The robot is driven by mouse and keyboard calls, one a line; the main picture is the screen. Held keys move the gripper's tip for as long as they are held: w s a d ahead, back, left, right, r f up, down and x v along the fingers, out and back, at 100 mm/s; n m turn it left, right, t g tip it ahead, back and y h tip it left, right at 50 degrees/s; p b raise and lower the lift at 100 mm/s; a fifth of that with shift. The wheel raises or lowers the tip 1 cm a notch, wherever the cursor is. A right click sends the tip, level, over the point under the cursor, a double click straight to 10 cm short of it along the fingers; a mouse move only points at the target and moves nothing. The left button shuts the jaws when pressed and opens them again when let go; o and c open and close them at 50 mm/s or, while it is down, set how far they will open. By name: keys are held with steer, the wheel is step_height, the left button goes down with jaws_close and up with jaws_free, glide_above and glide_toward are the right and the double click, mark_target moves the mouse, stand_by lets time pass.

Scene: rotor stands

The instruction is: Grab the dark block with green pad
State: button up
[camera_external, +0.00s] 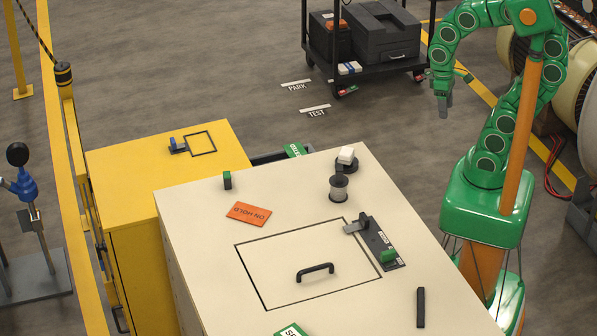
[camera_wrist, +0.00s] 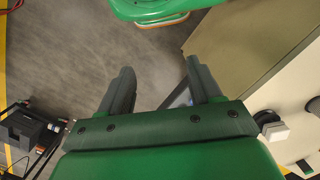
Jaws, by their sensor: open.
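A small dark block with a green pad (camera_external: 227,181) on its top stands upright near the far left part of the cream cabinet's top (camera_external: 190,205). My gripper (camera_external: 445,108) hangs beyond the cabinet at the upper right, well apart from the block. In the wrist view my gripper (camera_wrist: 160,72) has its two fingers apart, with nothing between them.
The cabinet top also holds an orange card (camera_external: 248,213), a dark spool (camera_external: 339,188), a white-topped knob (camera_external: 346,158), a latch plate with a green part (camera_external: 388,256), a hatch handle (camera_external: 315,271) and a black bar (camera_external: 420,307). A lower yellow cabinet (camera_external: 125,165) adjoins. A cart (camera_external: 365,68) stands behind.

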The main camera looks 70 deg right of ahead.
steer(key=w+a+r+m+t+y, duration=0.2)
steer(key=w+a+m+t+y, duration=0.3)
steer(key=w+a, duration=1.15)
steer(key=w+a+r+m+t+y, duration=0.25)
steer(key=w+a+m+y, duration=0.35)
steer(key=w+a, duration=1.05)
steer(key=w+a+f+m+t, duration=0.25)
steer(key=w+a+m, duration=0.35)
steer(key=a+m, duration=0.3)
steer(key=m+t+h, duration=0.3)
steer(key=m, duration=0.6)
glide_toward(229, 174)
steer(key=x, duration=0.2)
steer(key=shift+w+a+r, duration=0.1)
steer(key=shift+w+a, duration=0.2)
steer(key=shift+w+h, duration=0.1)
steer(key=shift+h, duration=0.2)
steer(key=shift+w+a+f, duration=0.15)
steer(key=shift+w+f, duration=0.2)
steer(key=shift+f, duration=0.1)
steer(key=shift+x, duration=3.4)
steer(key=shift+a+r, duration=0.1)
steer(key=shift+a, duration=0.05)
